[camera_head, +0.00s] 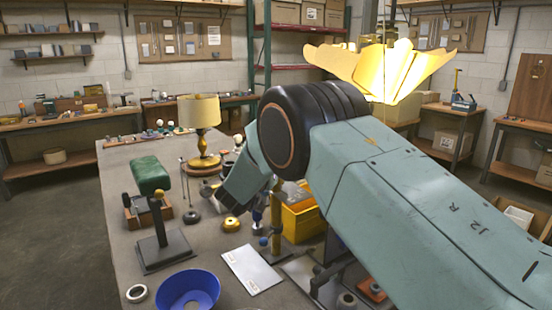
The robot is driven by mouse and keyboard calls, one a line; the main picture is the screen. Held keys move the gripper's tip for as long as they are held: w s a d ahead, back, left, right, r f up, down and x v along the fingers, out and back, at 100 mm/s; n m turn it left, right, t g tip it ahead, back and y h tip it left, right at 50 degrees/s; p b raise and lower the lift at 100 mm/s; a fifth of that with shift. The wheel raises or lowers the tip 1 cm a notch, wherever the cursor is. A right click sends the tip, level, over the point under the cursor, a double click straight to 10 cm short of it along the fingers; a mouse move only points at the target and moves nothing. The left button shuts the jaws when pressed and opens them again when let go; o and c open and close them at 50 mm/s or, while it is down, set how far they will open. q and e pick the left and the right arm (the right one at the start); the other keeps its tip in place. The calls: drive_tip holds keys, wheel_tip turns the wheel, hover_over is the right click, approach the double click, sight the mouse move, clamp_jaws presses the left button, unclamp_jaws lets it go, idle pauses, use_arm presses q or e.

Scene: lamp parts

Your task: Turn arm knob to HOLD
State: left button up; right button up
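My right arm comes in from the right and covers much of the middle of the view. Its dark end, my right gripper (230,204), points down over the table, and its fingers are too small and dark to read. A brass post (276,218) stands just right of it, partly behind my arm. A blue ball (264,241) is beside the post's lower part. A dark stand (157,232) with a green padded head (151,174) and a small yellow knob (160,194) is at the left. I cannot tell which knob is the arm knob. My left gripper is out of view.
A white card (253,270) with small print lies in front, beside a blue bowl (187,289) and white ring (137,293). A yellow bin (301,217) is behind the post. A lit petal shade (385,70) rises behind my arm. A brass lamp (200,130) stands farther back.

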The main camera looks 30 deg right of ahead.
drive_tip(key=shift+r, duration=0.35)
drive_tip(key=o, duration=0.7)
drive_tip(key=shift+w, duration=0.1)
drive_tip(key=o, duration=0.5)
drive_tip(key=shift+d+f, duration=0.1)
drive_tip(key=shift+f, duration=0.15)
drive_tip(key=v, duration=0.7)
drive_tip(key=shift+s+a, duration=0.2)
drive_tip(key=shift+a, duration=0.1)
drive_tip(key=shift+d, duration=0.1)
